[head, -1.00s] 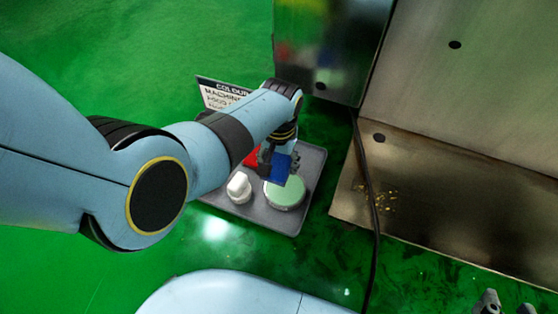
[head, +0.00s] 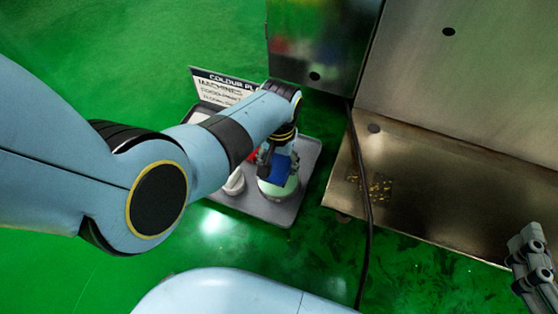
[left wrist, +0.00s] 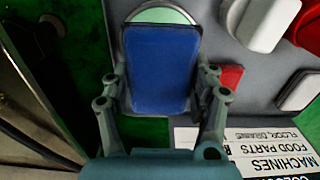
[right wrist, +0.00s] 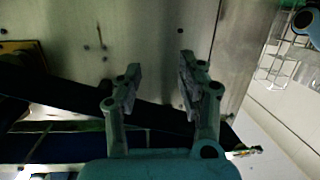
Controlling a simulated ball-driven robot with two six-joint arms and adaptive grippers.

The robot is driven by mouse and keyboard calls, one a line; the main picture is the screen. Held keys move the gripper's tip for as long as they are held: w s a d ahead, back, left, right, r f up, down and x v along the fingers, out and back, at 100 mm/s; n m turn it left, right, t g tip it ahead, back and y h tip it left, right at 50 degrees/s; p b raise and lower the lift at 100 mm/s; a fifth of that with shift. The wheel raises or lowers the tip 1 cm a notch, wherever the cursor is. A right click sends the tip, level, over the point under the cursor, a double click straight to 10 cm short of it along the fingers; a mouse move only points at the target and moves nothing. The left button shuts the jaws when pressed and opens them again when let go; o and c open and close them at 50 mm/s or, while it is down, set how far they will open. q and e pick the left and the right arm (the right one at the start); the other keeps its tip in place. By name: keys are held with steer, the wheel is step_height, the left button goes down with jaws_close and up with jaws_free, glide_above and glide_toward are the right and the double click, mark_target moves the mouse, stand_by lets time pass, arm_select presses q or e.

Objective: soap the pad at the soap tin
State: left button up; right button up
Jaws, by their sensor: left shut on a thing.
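The blue pad (head: 281,170) is held in my left gripper (head: 270,156) over the round tin with pale green soap (head: 279,188) on the grey tray. In the left wrist view the pad (left wrist: 161,70) fills the space between the two fingers of the left gripper (left wrist: 160,90). The green soap (left wrist: 163,14) shows past the pad's far edge, and the pad hides the rest of it. I cannot tell whether pad and soap touch. My right gripper (head: 530,255) is at the right edge of the head view. In the right wrist view it (right wrist: 157,85) is open and empty.
The grey tray (head: 309,160) also holds a white block (head: 234,182) and a red item (left wrist: 231,77). A colour-plan sign (head: 220,86) stands behind it. A steel machine panel (head: 430,190) with yellowish crumbs and a hanging black cable (head: 365,220) are on the right.

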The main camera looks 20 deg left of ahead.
arm_select(q)
step_height(320, 180, down, 2)
steer(key=shift+f+b, duration=0.1)
steer(key=shift+b, duration=0.8)
step_height(320, 180, down, 2)
steer(key=shift+f+b, duration=0.1)
steer(key=shift+b, duration=0.85)
arm_select(e)
step_height(320, 180, up, 24)
steer(key=w+a+n+t+y, duration=0.2)
steer(key=n+t+y, duration=0.3)
steer(key=t, duration=0.5)
steer(key=shift+w+a+t+y, duration=0.4)
steer(key=shift+a+y, duration=0.05)
steer(key=shift+y, duration=0.75)
arm_select(q)
steer(key=shift+f+b, duration=0.35)
steer(key=shift+f, duration=0.25)
arm_select(e)
steer(key=shift+f, duration=0.3)
steer(key=shift+r, duration=0.15)
